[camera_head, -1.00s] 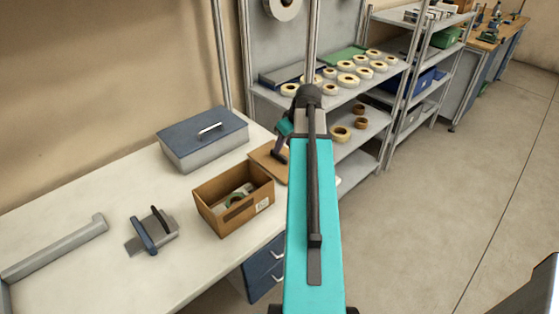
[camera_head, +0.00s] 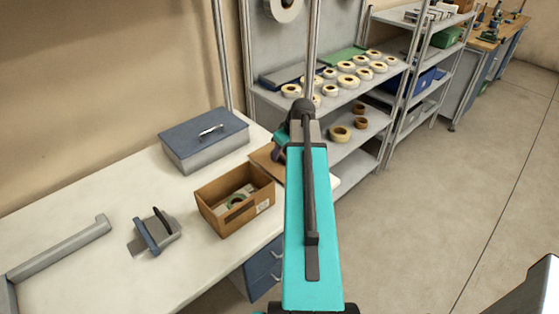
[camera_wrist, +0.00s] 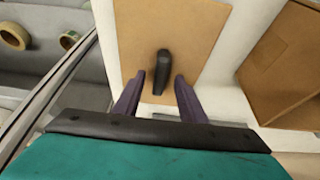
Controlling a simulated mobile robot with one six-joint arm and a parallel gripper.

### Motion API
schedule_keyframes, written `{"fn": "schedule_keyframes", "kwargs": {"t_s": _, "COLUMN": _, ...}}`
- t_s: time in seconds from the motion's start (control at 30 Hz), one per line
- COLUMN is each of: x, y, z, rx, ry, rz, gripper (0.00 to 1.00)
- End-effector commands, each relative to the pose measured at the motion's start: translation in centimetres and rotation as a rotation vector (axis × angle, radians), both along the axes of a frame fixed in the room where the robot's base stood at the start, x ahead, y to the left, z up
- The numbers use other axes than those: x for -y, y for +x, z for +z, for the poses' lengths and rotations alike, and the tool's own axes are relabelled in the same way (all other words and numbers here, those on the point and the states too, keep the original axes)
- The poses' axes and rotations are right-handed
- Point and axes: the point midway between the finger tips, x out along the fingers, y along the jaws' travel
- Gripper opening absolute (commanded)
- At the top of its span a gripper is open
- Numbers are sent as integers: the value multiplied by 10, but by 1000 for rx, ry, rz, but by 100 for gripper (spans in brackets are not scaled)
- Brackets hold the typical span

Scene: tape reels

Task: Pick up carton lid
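The carton lid (camera_wrist: 195,40) is a flat brown board with a dark upright handle (camera_wrist: 162,72) at its middle. It lies on the white bench beside the open carton (camera_head: 222,215), and in the head view the lid (camera_head: 262,158) is mostly hidden behind my arm. In the wrist view my gripper (camera_wrist: 160,80) is open, with its two dark fingers spread to either side of the handle. The fingertips reach about the handle's near end; I see gaps on both sides and cannot tell the height above the lid.
The carton holds a tape reel (camera_head: 237,200). A blue-lidded grey box (camera_head: 205,150) stands behind it on the bench (camera_head: 95,200). A tape dispenser (camera_head: 154,232) is at left. A shelf (camera_head: 385,85) with several tape reels is to the right, past the bench's edge.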

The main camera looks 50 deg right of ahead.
Motion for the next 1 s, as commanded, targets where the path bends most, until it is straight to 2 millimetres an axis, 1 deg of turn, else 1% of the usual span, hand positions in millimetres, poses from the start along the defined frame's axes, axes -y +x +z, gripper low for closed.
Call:
{"fn": "schedule_keyframes", "kwargs": {"t_s": 0.2, "x": 0, "y": 3, "z": -8, "rx": 0, "ry": 0, "rz": 0, "gripper": 38}}
{"fn": "schedule_keyframes", "kwargs": {"t_s": 0.73, "x": 1, "y": 3, "z": -8, "rx": 0, "ry": -1, "rz": -1, "gripper": 38}}
{"fn": "schedule_keyframes", "kwargs": {"t_s": 0.77, "x": 1, "y": 3, "z": -8, "rx": 0, "ry": -1, "rz": -1, "gripper": 34}}
{"fn": "schedule_keyframes", "kwargs": {"t_s": 0.8, "x": 1, "y": 3, "z": -8, "rx": 0, "ry": -1, "rz": -1, "gripper": 27}}
{"fn": "schedule_keyframes", "kwargs": {"t_s": 0.97, "x": 1, "y": 3, "z": -8, "rx": 0, "ry": -1, "rz": -1, "gripper": 0}}
{"fn": "schedule_keyframes", "kwargs": {"t_s": 1.0, "x": 1, "y": 3, "z": -8, "rx": 0, "ry": -1, "rz": -1, "gripper": 0}}
